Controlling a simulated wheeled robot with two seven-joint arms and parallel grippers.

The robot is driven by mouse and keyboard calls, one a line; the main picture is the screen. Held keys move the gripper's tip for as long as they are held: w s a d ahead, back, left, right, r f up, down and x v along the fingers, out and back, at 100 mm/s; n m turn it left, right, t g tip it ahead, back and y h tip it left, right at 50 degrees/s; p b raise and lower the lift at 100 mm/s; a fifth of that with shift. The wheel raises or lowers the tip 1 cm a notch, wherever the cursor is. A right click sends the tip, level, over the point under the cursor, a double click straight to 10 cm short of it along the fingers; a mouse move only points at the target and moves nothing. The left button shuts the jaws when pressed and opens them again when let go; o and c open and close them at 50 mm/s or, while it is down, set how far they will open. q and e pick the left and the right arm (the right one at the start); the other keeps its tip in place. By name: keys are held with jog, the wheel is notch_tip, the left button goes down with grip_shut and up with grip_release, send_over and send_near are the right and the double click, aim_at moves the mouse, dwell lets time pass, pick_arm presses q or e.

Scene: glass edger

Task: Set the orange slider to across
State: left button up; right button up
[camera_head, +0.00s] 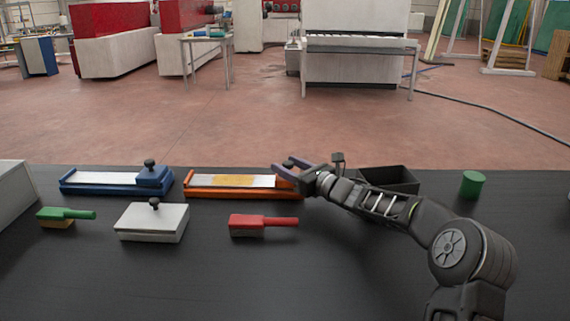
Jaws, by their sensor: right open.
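The orange slider (215,192) lies on the dark table, a long low orange base with a pale metal strip that has a yellow-orange patch in its middle. My right gripper (286,166) is at the right end of the orange slider, its fingers pointing left. It is open. The gripper covers much of that end, so I cannot tell whether a knob stands between the fingers or whether they touch anything. My left gripper is not in view.
A blue slider (95,180) with a black knob lies to the left. In front are a white block with a black knob (152,222), a red brush (262,223) and a green brush (65,214). A black bin (392,176) and green cylinder (472,184) are to the right.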

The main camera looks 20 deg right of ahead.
jog(key=shift+c, duration=0.3)
grip_shut()
dwell(1.0)
